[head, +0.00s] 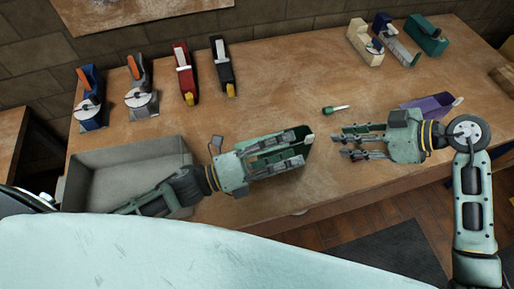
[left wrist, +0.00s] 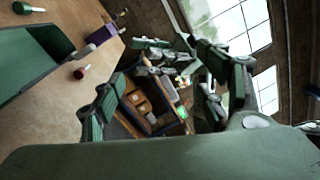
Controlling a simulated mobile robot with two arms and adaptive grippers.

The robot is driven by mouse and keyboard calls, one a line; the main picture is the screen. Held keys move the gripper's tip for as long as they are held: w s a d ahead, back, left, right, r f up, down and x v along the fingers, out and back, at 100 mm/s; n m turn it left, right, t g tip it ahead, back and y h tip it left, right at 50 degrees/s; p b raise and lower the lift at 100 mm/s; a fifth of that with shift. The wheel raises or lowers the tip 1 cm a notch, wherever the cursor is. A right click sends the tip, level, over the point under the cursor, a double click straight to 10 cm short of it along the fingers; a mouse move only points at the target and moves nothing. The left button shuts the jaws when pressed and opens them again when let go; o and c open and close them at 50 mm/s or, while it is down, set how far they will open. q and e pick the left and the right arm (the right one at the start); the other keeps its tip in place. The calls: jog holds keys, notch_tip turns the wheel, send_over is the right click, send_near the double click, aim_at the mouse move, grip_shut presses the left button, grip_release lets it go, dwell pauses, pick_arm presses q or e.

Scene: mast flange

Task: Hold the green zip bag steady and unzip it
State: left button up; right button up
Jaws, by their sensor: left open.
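The green zip bag (head: 304,146) stands on the table behind the fingers of my left gripper (head: 290,155) in the head view. A pale tab shows at its right end; my fingers hide much of the rest. In the left wrist view the bag (left wrist: 38,55) is at the left, outside the space between my open fingers (left wrist: 155,105). My left gripper is open and beside the bag; I cannot tell if they touch. My right gripper (head: 352,143) is open and empty, right of the bag and apart from it. It also shows in the left wrist view (left wrist: 160,52).
A grey bin (head: 88,182) stands left. Several tape dispensers and tools line the back. A green-handled tool (head: 334,110) lies behind the grippers. A purple bag (head: 430,106) stands behind my right gripper. A red-handled tool (left wrist: 82,71) shows in the left wrist view.

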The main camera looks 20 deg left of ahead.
pick_arm(q)
jog(key=w+a+f+m+g, duration=0.1)
jog(key=w+f+m+g, duration=0.15)
jog(key=m, duration=0.45)
jog(key=m+y, duration=0.6)
send_near(284, 150)
jog(key=w+f, duration=0.4)
jog(key=f, duration=0.1)
jog(key=shift+g, duration=0.25)
jog(key=x, duration=0.7)
jog(key=shift+w+d, duration=0.2)
jog(key=shift+d, duration=0.2)
